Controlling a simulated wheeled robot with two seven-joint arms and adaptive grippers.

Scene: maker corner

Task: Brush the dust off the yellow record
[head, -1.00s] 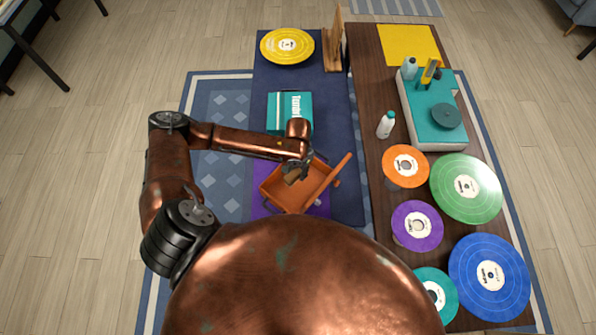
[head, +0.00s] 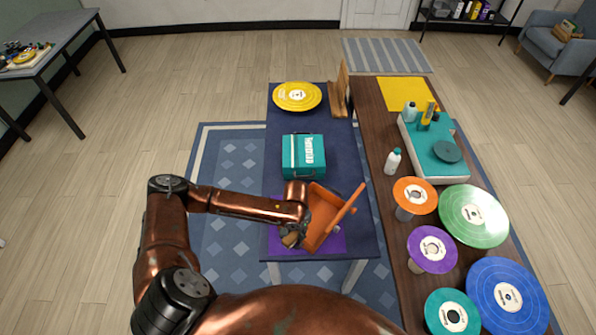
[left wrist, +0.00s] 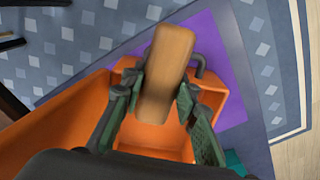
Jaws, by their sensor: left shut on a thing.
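The yellow record (head: 297,96) lies flat at the far end of the blue-topped table. My left gripper (head: 293,236) is shut on a tan wooden block, probably the brush (head: 290,241), at the near left side of an open orange box (head: 322,220). In the left wrist view the green-grey fingers (left wrist: 156,103) hold the wooden block (left wrist: 166,70) between them, above the orange box (left wrist: 65,125). Its bristles are hidden. Any dust on the record is too small to tell. My right gripper is not in view.
A teal case (head: 303,157) stands between the box and the yellow record. A wooden rack (head: 341,92) stands right of the record. The brown table (head: 385,215) on the right holds a turntable (head: 440,160), bottles and several coloured records.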

